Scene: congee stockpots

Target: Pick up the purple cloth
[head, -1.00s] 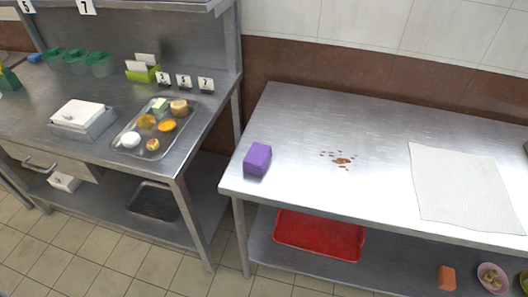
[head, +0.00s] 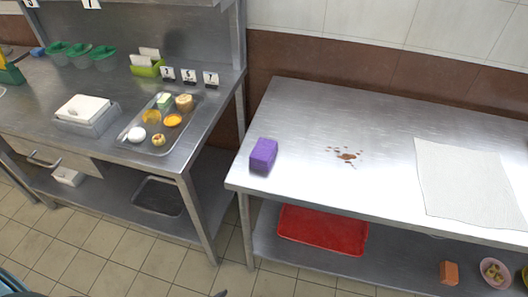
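The purple cloth (head: 263,154) is a small folded, block-like piece. It lies near the left end of the right-hand steel table (head: 300,110), close to the front left corner. Nothing touches it or covers it. Neither of my grippers can be made out in the head view. A small dark shape shows at the bottom edge, too cut off to identify.
Brown spots (head: 346,155) and a white sheet (head: 470,180) lie right of the cloth. A red tray (head: 322,231) is on the lower shelf. A food tray (head: 187,128) stands on the left table. A floor gap separates the tables.

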